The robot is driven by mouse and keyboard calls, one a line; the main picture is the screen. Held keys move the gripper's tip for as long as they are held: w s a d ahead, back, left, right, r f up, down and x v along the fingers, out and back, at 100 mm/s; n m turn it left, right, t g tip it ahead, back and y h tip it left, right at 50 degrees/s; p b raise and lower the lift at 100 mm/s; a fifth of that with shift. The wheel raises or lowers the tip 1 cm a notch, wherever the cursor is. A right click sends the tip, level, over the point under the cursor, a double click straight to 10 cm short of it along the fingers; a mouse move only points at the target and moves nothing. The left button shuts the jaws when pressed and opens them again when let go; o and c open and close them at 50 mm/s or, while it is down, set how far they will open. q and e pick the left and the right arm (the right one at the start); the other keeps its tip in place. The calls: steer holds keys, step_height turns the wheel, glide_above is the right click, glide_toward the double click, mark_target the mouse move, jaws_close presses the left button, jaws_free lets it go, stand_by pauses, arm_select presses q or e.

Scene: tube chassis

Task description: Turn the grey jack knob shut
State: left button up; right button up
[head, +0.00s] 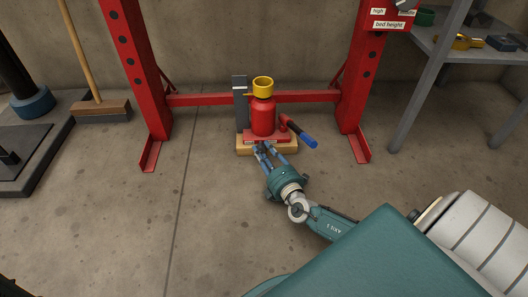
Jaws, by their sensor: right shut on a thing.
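A red bottle jack (263,116) with a yellow top (263,84) stands upright on a red base, on a wooden block (282,151) on the floor. My right gripper (261,150) reaches in from the lower right. Its fingertips are at the front foot of the jack, shut on the grey jack knob. The fingers hide the knob almost wholly, so its angle cannot be told. My left gripper is not in view.
A lever with a blue grip (302,136) sticks out right of the jack. A grey upright plate (240,104) stands behind left. Red press posts (138,68) flank the jack, joined by a crossbar (205,99). A shelf (465,46) stands at right. The front floor is clear.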

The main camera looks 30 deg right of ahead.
steer(key=shift+s+a+f, duration=0.15)
steer(key=shift+a+f, duration=0.2)
steer(key=o, duration=1.1)
steer(key=shift+r, duration=0.1)
steer(key=shift+d+r, duration=0.1)
steer(key=s, duration=0.4)
steer(key=s+a, duration=0.1)
steer(key=s, duration=0.2)
steer(key=s+a+r, duration=0.1)
steer(key=s, duration=0.3)
steer(key=shift+s, duration=0.3)
